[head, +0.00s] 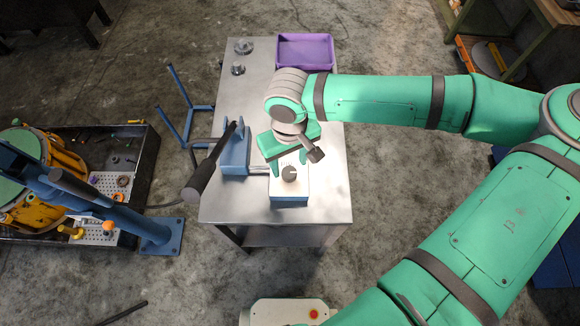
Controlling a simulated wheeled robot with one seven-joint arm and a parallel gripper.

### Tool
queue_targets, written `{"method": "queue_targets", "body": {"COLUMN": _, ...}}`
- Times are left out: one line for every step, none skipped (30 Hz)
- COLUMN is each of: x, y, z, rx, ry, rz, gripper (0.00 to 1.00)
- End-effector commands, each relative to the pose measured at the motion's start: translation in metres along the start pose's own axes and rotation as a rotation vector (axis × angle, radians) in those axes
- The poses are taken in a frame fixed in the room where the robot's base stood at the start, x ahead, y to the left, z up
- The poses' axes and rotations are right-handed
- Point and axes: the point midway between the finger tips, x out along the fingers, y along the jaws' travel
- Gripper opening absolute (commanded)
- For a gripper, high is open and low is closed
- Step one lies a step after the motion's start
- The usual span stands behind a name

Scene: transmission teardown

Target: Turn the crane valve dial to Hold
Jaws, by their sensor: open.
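The crane valve dial (289,175) is a small dark round knob on the pale top of a blue valve box (289,200), near the front of the metal table. Its pointer direction and any Hold marking are too small to read. My green gripper (289,165) is above the box, just behind the dial in the picture. Its two fingers point down and are apart, with nothing seen between them. I cannot tell whether a finger touches the box or dial. The gripper body hides the rear part of the box.
A blue pump with a long dark lever (203,172) stands just left of the valve box. A purple tray (304,51) and small metal parts (239,68) are at the table's far end. A blue crane (120,215) stands left. The table's front right (330,205) is clear.

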Motion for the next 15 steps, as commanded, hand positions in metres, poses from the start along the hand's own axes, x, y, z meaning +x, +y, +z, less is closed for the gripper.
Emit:
{"method": "queue_targets", "body": {"x": 0.009, "y": 0.0, "z": 0.0, "rx": 0.0, "ry": -0.001, "rz": 0.0, "gripper": 0.51}}
{"method": "queue_targets", "body": {"x": 0.013, "y": 0.0, "z": 0.0, "rx": 0.0, "ry": -0.001, "rz": 0.0, "gripper": 0.51}}
{"method": "queue_targets", "body": {"x": 0.018, "y": 0.0, "z": 0.0, "rx": 0.0, "ry": -0.001, "rz": 0.0, "gripper": 0.51}}
{"method": "queue_targets", "body": {"x": 0.021, "y": 0.0, "z": 0.0, "rx": 0.0, "ry": 0.0, "rz": 0.0, "gripper": 0.51}}
{"method": "queue_targets", "body": {"x": 0.025, "y": -0.001, "z": 0.0, "rx": 0.0, "ry": 0.0, "rz": 0.0, "gripper": 0.51}}
{"method": "queue_targets", "body": {"x": 0.028, "y": -0.001, "z": 0.0, "rx": 0.0, "ry": 0.0, "rz": 0.0, "gripper": 0.51}}
{"method": "queue_targets", "body": {"x": 0.031, "y": 0.0, "z": 0.0, "rx": -0.001, "ry": 0.0, "rz": 0.0, "gripper": 0.51}}
{"method": "queue_targets", "body": {"x": 0.033, "y": 0.0, "z": 0.0, "rx": -0.001, "ry": 0.0, "rz": 0.001, "gripper": 0.51}}
{"method": "queue_targets", "body": {"x": 0.035, "y": 0.0, "z": 0.0, "rx": -0.001, "ry": 0.001, "rz": 0.001, "gripper": 0.51}}
{"method": "queue_targets", "body": {"x": 0.036, "y": 0.0, "z": 0.0, "rx": -0.001, "ry": 0.001, "rz": 0.0, "gripper": 0.51}}
{"method": "queue_targets", "body": {"x": 0.037, "y": -0.001, "z": 0.0, "rx": -0.001, "ry": 0.001, "rz": 0.0, "gripper": 0.51}}
{"method": "queue_targets", "body": {"x": 0.038, "y": -0.001, "z": 0.0, "rx": -0.001, "ry": 0.001, "rz": 0.0, "gripper": 0.51}}
{"method": "queue_targets", "body": {"x": 0.038, "y": -0.001, "z": 0.0, "rx": -0.001, "ry": 0.001, "rz": 0.0, "gripper": 0.51}}
{"method": "queue_targets", "body": {"x": 0.038, "y": -0.001, "z": 0.0, "rx": -0.001, "ry": 0.001, "rz": 0.0, "gripper": 0.51}}
{"method": "queue_targets", "body": {"x": 0.038, "y": -0.001, "z": 0.0, "rx": -0.001, "ry": 0.001, "rz": 0.0, "gripper": 0.51}}
